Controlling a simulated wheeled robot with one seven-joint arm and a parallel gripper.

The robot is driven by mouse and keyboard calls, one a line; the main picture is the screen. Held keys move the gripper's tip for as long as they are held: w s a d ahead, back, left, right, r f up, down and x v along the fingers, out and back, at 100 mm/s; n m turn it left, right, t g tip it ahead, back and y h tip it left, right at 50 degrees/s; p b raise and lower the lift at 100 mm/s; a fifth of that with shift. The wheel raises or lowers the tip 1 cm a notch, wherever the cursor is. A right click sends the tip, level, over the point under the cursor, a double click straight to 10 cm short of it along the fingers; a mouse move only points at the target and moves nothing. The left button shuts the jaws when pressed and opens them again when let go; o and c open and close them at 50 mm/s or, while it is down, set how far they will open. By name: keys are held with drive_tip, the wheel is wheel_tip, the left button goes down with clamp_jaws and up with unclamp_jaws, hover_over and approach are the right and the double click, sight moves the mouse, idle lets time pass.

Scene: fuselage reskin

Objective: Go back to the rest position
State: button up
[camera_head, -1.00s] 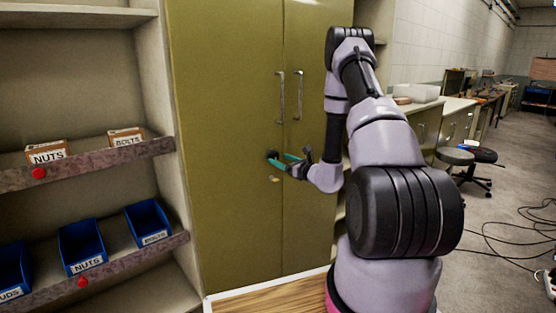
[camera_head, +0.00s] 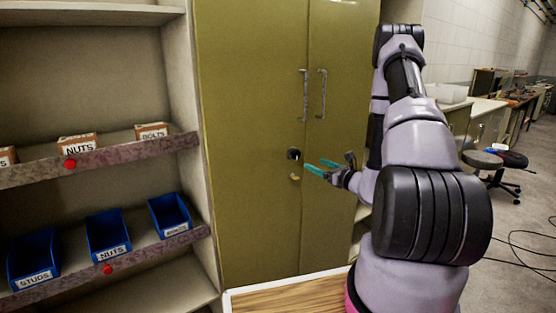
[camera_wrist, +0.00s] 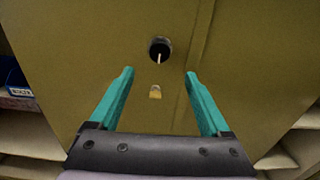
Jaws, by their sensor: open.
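My gripper (camera_head: 316,165) has teal fingers and stands in front of the olive two-door cabinet (camera_head: 250,90). It is open with nothing between its fingers. The fingertips are apart from a dark round knob (camera_head: 293,154) on the left door, slightly right of it in the head view. In the wrist view the open gripper (camera_wrist: 160,74) points at the door, with the dark knob (camera_wrist: 160,48) ahead between the fingers. A small brass piece (camera_wrist: 155,92) sits below the knob. Both cabinet doors look shut.
A shelf unit at left holds blue bins (camera_head: 107,235) and small cardboard boxes (camera_head: 78,146). A wooden surface with a white edge (camera_head: 285,298) lies low in front of the cabinet. At right are stools (camera_head: 484,160), workbenches and cables on the floor.

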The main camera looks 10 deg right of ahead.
drive_tip(key=s+a+r+n+g+y, duration=0.4)
drive_tip(key=s+a+r+n+g, duration=0.2)
drive_tip(key=a+r+n, duration=0.25)
drive_tip(key=s+a+r+n+g+y, duration=0.3)
drive_tip(key=s+a+r+n+g, duration=0.35)
drive_tip(key=a+r, duration=0.35)
drive_tip(key=s+r+n+g+h, duration=0.3)
drive_tip(key=s+r+n+h, duration=0.15)
drive_tip(key=s+n, duration=0.4)
drive_tip(key=s+d+r+n+t+h, duration=0.3)
drive_tip(key=s+d+r+t+h, duration=0.3)
drive_tip(key=s+d+h, duration=0.1)
drive_tip(key=shift+s+d+r, duration=0.25)
drive_tip(key=shift+d+r, duration=0.1)
drive_tip(key=shift+r, duration=0.05)
drive_tip(key=shift+n+h, duration=0.25)
drive_tip(key=shift+c, duration=0.3)
